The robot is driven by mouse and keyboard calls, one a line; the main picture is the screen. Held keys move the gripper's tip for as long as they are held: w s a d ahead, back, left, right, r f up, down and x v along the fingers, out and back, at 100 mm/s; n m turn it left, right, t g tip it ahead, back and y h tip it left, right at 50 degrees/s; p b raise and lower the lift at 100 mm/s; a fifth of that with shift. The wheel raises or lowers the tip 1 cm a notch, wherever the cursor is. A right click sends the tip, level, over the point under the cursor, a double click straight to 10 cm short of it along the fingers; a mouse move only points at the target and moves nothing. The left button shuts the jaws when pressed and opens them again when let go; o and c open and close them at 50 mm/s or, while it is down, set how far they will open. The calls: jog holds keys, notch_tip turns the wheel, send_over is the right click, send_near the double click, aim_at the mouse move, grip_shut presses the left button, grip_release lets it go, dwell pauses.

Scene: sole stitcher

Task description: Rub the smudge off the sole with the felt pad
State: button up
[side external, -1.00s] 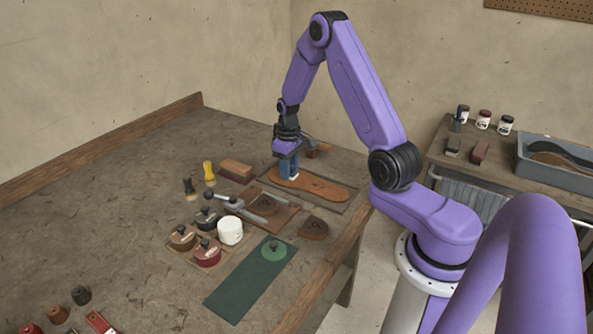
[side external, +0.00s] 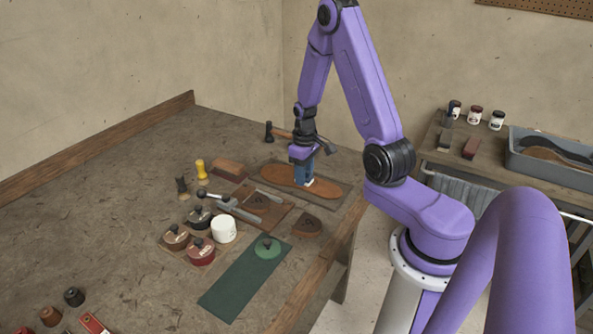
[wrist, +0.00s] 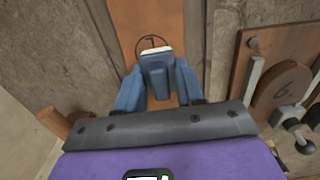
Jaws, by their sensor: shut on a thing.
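In the wrist view the blue pad block (wrist: 157,66) sits between my blue fingers, above the sole (wrist: 140,15). A thin dark ring mark (wrist: 152,38) on the sole is partly hidden by the pad. I cannot tell whether the pad touches the sole, and no clear smudge shows.
A hammer (side external: 279,133) lies just behind the sole. A wooden board with a clamp (side external: 262,212), a white pot (side external: 223,230), several dark and red tins and a green mat (side external: 243,284) are in front. The left table is mostly bare.

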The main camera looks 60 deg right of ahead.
jog(key=shift+s+r, duration=0.15)
jog(key=shift+r, duration=3.95)
